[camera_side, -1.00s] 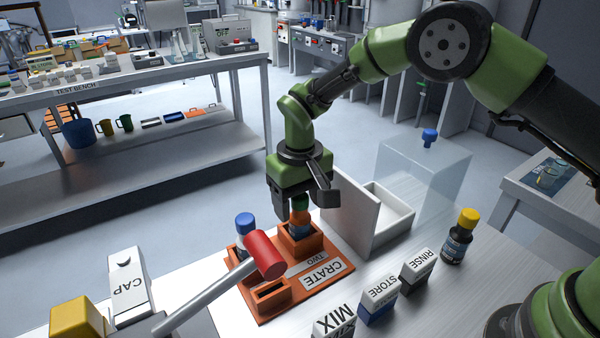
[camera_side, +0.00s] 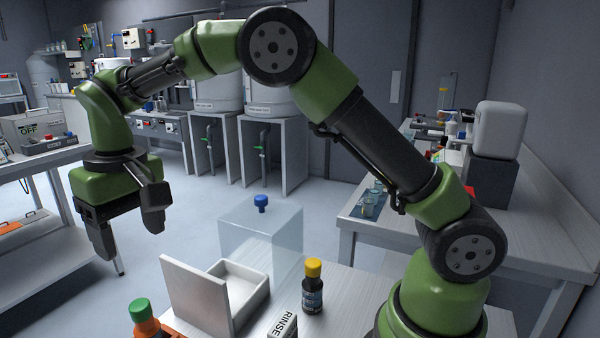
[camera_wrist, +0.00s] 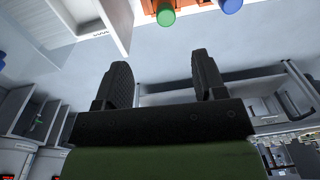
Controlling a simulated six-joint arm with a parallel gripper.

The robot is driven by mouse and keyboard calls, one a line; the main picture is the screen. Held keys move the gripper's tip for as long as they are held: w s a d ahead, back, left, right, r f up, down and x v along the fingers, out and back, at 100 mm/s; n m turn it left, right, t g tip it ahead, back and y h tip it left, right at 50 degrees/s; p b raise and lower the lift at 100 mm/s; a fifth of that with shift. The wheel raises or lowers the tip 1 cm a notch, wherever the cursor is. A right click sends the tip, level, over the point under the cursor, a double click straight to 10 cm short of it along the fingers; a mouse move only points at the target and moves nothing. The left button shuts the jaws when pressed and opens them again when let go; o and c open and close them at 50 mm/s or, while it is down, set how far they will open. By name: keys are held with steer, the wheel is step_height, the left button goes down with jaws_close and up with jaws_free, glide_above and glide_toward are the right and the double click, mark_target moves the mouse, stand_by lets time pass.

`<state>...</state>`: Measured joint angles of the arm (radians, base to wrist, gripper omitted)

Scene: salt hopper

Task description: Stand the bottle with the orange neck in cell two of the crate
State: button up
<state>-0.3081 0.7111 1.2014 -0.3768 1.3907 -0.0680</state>
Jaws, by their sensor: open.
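The bottle with the orange neck (camera_side: 145,320) and a green cap shows at the lower left edge of the side view, upright; its lower body is cut off. Its green cap also shows at the top of the wrist view (camera_wrist: 165,16). Orange parts of the crate (camera_wrist: 190,4) show behind it there, but which cell the bottle stands in cannot be read in these frames. My gripper (camera_side: 128,238) is open and empty, raised and clear of the bottle. Its two parted fingers also show in the wrist view (camera_wrist: 163,78).
A blue cap (camera_wrist: 230,5) is right of the green one. An upright white panel (camera_side: 195,297) and white tray (camera_side: 243,285) stand beside the bottle. Behind is a clear box with a blue knob (camera_side: 261,203). A yellow-capped bottle (camera_side: 313,290) and RINSE block (camera_side: 284,325) are to the right.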

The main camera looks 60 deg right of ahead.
steer(key=s+d+r+m+t+y, duration=0.1)
steer(key=s+d+r+t, duration=0.1)
steer(key=s+d+r, duration=0.35)
steer(key=s+d+r+m+t+y, duration=0.1)
steer(key=s+d+r+t, duration=0.2)
steer(key=s+r, duration=0.5)
steer(key=s+d+f+m+t, duration=0.1)
steer(key=s+f, duration=0.3)
steer(key=s, duration=0.5)
steer(key=shift+s+f+m+t, duration=0.15)
steer(key=shift+s+m+t, duration=0.15)
steer(key=shift+s+t, duration=0.1)
